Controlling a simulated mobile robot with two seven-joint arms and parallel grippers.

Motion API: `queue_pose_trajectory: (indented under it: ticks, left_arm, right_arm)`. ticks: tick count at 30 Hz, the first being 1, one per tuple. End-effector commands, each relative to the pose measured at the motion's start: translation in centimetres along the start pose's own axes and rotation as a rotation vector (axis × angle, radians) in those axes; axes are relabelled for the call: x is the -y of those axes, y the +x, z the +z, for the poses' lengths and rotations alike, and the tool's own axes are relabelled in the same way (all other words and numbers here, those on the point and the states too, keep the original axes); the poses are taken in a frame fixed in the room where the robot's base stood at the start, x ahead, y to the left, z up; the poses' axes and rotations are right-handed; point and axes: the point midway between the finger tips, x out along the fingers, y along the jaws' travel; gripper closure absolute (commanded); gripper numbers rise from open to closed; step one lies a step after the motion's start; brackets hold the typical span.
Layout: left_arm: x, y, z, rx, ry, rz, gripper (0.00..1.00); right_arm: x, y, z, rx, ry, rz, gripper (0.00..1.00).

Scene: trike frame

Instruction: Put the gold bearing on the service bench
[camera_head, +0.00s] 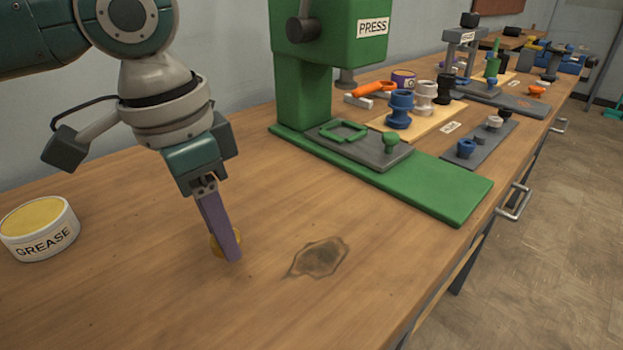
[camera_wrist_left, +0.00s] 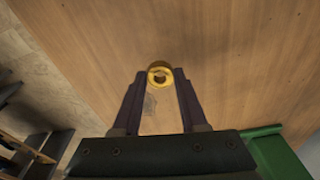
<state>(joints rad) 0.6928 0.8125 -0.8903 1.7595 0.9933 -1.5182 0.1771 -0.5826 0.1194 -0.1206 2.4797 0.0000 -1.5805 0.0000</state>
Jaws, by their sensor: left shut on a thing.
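The gold bearing (camera_wrist_left: 160,74) is a small ring, held between the fingertips of my left gripper (camera_wrist_left: 160,80) in the left wrist view. In the head view the left gripper (camera_head: 232,255) points down at the wooden bench (camera_head: 130,300), and the gold bearing (camera_head: 214,245) shows partly behind the purple finger. The fingers are shut on the bearing. It is at or very near the bench top; I cannot tell whether it touches the wood. My right gripper is not in view.
A grease tin (camera_head: 40,228) stands at the left. A green press (camera_head: 330,60) on a long green base (camera_head: 440,190) stands behind. Several blue and grey parts sit on boards beyond. A dark stain (camera_head: 320,258) marks the wood. The front of the bench is clear.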

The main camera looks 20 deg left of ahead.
Motion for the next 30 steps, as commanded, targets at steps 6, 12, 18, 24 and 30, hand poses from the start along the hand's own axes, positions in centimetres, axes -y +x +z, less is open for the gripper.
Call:
queue_pose_trajectory:
  ticks: [6, 12, 18, 24, 30]
  left_arm:
    - [-0.1, 3.5, 0.5, 0.004, 0.000, 0.001, 1.00]
    - [0.0, 4.0, 0.5, 0.001, 0.001, -0.001, 1.00]
    - [0.0, 4.1, 0.6, 0.002, 0.000, 0.000, 1.00]
    - [0.0, 4.2, 0.6, 0.002, 0.000, 0.000, 0.41]
    - [0.0, 4.2, 0.6, 0.002, 0.000, 0.000, 0.28]
  right_arm:
    - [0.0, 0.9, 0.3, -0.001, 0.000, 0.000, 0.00]
    - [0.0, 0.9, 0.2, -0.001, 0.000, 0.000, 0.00]
    - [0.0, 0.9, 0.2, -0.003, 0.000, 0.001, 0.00]
    - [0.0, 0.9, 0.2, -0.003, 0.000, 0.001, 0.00]
    - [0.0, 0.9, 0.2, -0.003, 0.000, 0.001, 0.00]
